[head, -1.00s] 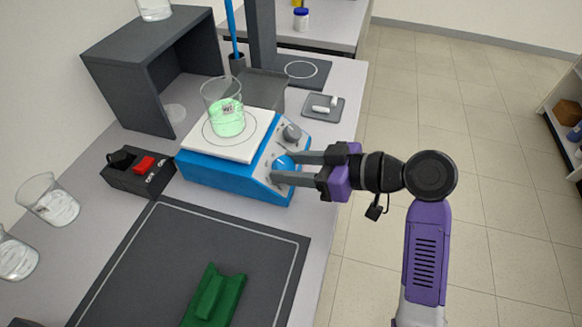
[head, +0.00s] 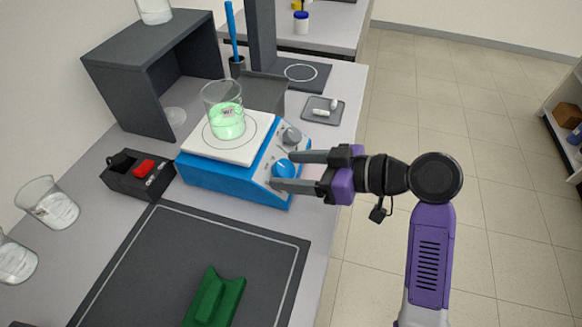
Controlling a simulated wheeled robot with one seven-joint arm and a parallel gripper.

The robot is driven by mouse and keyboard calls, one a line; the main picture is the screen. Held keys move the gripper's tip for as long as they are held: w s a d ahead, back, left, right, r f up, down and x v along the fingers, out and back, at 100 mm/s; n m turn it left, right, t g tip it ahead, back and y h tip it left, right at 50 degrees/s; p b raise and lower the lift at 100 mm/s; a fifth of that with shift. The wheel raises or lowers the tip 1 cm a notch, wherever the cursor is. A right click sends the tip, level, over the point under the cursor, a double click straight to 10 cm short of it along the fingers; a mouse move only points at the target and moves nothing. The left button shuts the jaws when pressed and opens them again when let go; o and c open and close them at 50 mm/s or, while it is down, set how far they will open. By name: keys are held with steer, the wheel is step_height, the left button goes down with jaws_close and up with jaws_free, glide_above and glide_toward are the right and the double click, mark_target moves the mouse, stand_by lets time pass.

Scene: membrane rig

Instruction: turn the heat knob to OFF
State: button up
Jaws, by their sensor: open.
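The blue hotplate stirrer (head: 230,180) stands on the bench with a white top plate (head: 252,146). Its sloped front panel carries a grey knob (head: 291,136) and a blue knob (head: 284,168); the lettering is too small to read, so I cannot tell which is the heat knob or its setting. A beaker of green liquid (head: 227,120) stands on the plate. My gripper (head: 281,170) is open at the panel, one finger on each side of the blue knob. I cannot tell whether the fingers touch it.
A black box with a red switch (head: 138,175) sits left of the hotplate. A dark mat (head: 150,260) with a green holder (head: 215,298) lies in front. A small grey tray (head: 330,116) is behind right. A dark shelf box (head: 130,75) stands at back left.

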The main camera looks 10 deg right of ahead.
steer(key=v, duration=0.7)
steer(key=shift+d, duration=0.15)
steer(key=w+d+r+m+t+h, duration=0.3)
steer(key=w+d+m+t, duration=0.2)
steer(key=w+m+t, duration=0.15)
steer(key=s+d+f+m+t+h, duration=0.4)
steer(key=s+d+f+m+h, duration=0.15)
steer(key=s+d+h, duration=0.2)
steer(key=s+a+f+g, duration=0.1)
steer(key=s+f, duration=0.2)
steer(key=s, duration=1.2)
steer(key=s+a+f+n+g+h, duration=0.1)
steer(key=s+f, duration=0.2)
steer(key=s, duration=1.3)
steer(key=shift+a+f, duration=0.35)
